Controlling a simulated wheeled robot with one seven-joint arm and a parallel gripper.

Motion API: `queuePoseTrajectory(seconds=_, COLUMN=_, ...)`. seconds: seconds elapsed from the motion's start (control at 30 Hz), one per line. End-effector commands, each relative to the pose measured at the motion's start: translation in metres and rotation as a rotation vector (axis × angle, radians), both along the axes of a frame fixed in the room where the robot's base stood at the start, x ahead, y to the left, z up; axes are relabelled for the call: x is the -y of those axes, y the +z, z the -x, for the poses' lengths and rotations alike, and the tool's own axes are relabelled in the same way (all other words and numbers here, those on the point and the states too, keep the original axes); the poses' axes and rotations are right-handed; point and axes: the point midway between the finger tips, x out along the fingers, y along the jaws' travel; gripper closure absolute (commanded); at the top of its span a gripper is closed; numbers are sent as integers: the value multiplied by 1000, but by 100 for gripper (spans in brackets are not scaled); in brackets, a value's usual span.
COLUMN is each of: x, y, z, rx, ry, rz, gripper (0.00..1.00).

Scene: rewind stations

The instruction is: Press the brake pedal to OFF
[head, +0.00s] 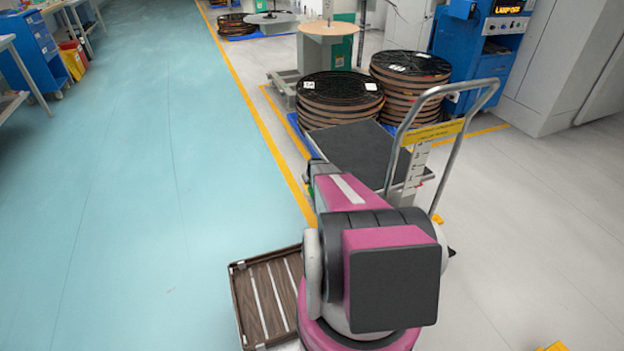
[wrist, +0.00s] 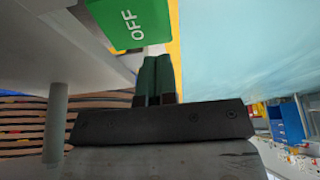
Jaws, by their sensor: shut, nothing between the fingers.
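The green brake pedal face (wrist: 112,20) with white OFF lettering shows at the top of the wrist view. It looks tilted there. My gripper (wrist: 157,62) is shut and empty, its two dark fingers side by side. The fingertips are at the pedal's lower edge in the picture; I cannot tell whether they touch it. In the head view the trolley (head: 351,150) has a dark deck and a grey tube handle with a yellow label. My arm covers its near end, and I cannot make out the pedal or my fingers there.
Stacked reels (head: 340,98) stand just beyond the trolley, with a second stack (head: 410,75) beside them. A blue cabinet (head: 478,50) is at the back right. A wooden slatted tray (head: 265,300) is at the lower left of my arm. The blue-green floor (head: 130,190) at left is clear.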

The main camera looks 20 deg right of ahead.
Motion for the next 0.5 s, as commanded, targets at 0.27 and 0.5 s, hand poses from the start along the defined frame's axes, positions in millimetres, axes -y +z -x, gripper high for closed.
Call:
queuePoseTrajectory(seconds=0.27, x=0, y=-21, z=-4, rx=-1, ry=0, rz=0, gripper=100)
queuePoseTrajectory(seconds=0.5, x=0, y=-22, z=-4, rx=0, ry=0, rz=0, gripper=100)
